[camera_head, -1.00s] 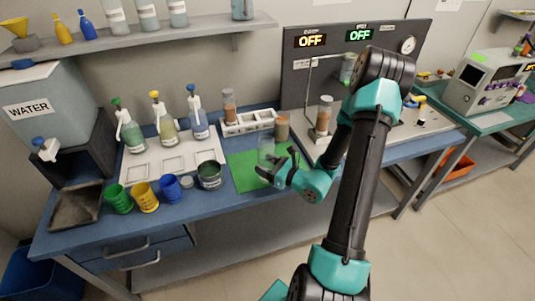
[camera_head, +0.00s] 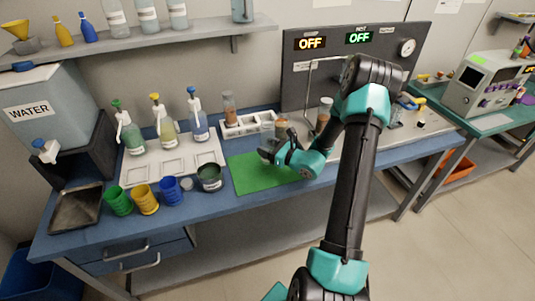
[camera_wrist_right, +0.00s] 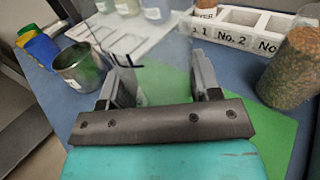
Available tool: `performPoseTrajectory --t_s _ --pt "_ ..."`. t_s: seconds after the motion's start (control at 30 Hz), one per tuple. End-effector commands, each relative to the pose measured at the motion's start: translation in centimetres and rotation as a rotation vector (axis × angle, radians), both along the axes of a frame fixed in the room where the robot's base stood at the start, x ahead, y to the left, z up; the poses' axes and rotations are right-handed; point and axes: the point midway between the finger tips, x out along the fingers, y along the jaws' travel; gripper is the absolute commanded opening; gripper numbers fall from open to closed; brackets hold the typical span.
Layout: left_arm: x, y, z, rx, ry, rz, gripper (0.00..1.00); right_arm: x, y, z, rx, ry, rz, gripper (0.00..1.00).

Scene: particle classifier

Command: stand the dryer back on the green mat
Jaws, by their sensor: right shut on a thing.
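The dryer appears to be the clear see-through cylinder (camera_head: 268,126), faint in the head view. In the right wrist view the clear cylinder (camera_wrist_right: 150,60) fills the space between the fingers, with dark lettering partly visible. My right gripper (camera_head: 269,151) is shut on it, and the fingers (camera_wrist_right: 160,88) sit on either side of its wall. It is held near the back part of the green mat (camera_head: 258,178). The mat looks bare in front of the gripper. Its lower end is hard to make out. My left gripper is not in view.
A white numbered rack (camera_head: 246,123) and a brown-filled cylinder (camera_head: 282,130) stand behind the mat. Pump bottles stand on a white tray (camera_head: 172,160). A panel (camera_head: 300,85) with a stand is at the back right.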

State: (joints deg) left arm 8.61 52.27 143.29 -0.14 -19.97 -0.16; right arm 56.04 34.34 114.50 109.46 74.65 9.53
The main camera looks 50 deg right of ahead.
Motion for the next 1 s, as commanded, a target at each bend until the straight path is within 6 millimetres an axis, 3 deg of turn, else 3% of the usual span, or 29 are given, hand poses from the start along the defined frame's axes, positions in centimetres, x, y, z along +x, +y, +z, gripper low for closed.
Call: performPoseTrajectory --t_s 0.3,0.73,0.77,1.0 --pt "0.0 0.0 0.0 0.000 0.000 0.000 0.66 0.0 0.0 -3.2 0.001 0.000 0.000 0.24" --pt "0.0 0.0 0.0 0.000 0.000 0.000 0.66 0.0 0.0 -3.6 0.000 0.000 0.000 0.24" --pt "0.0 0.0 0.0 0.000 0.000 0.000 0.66 0.0 0.0 -3.6 0.000 0.000 0.000 0.60" --pt "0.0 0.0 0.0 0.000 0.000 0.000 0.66 0.0 0.0 -3.6 0.000 0.000 0.000 0.83"
